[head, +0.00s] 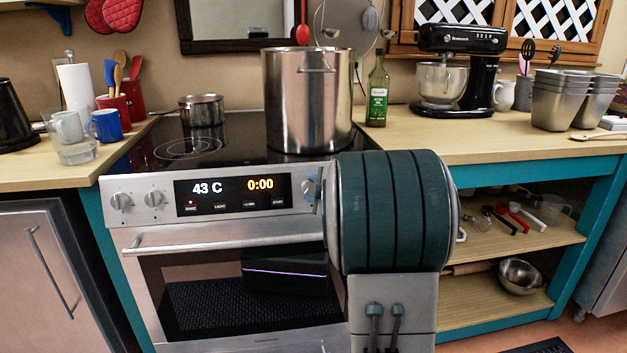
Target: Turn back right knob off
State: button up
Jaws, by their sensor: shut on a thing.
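The stove (230,230) has a steel front panel with a lit display (232,193) reading 43 C and 0:00. Two knobs show at the panel's left end, a left one (121,201) and one beside it (155,198). At the right end one knob (309,187) shows, partly covered by my dark green arm; I cannot tell which burner it serves. Any knob farther right is hidden. My gripper's fingers are hidden behind my arm, which reaches to the right end of the panel. A tall steel pot (305,95) stands on the right side of the cooktop.
A small pot (202,110) stands at the back left of the cooktop. An oil bottle (377,90) and a black stand mixer (455,75) stand on the right counter (440,140). The oven handle (225,240) runs below the panel. Open shelves (490,285) lie right of my arm.

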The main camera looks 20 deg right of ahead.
jog(key=shift+w+a+r+n+g+h+p, duration=0.1)
jog(key=shift+n+g+h+p, duration=0.4)
jog(key=shift+n+p, duration=1.25)
jog(key=shift+r+n+g+h+p, duration=0.15)
jog(key=shift+n+g+p, duration=0.8)
jog(key=shift+n, duration=1.4)
jog(key=shift+f, duration=0.1)
jog(key=o, duration=1)
jog(key=shift+p+v, duration=2.3)
jog(key=shift+v, duration=4.6)
